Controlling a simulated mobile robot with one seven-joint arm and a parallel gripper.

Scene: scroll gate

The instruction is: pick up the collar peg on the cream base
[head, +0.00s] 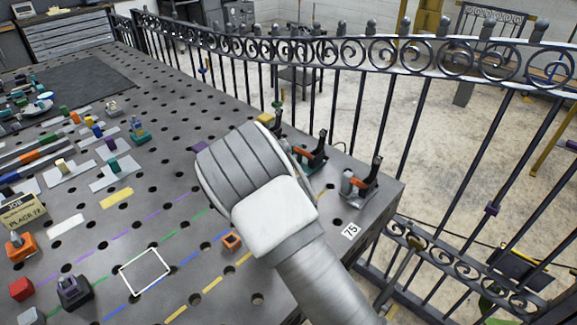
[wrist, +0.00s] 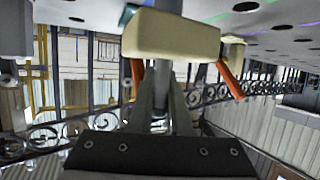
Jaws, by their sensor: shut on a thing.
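In the wrist view a cream block (wrist: 172,36) lies across the ends of my gripper's fingers (wrist: 160,75). A dark grey part shows at its far side, at the top edge of the picture. I take this as the collar peg on its cream base, but the collar itself cannot be made out. My gripper is shut on it, with the grey fingers running up to the block. In the head view my pale wrist and forearm cover the gripper and the held piece.
The perforated grey table (head: 190,230) ends at a scrolled iron fence (head: 350,55). Toggle clamps with orange handles (head: 362,183) stand near the right edge beside my wrist. Small blocks and pegs (head: 62,166) stand at the left. A white square outline (head: 146,272) surrounds bare table.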

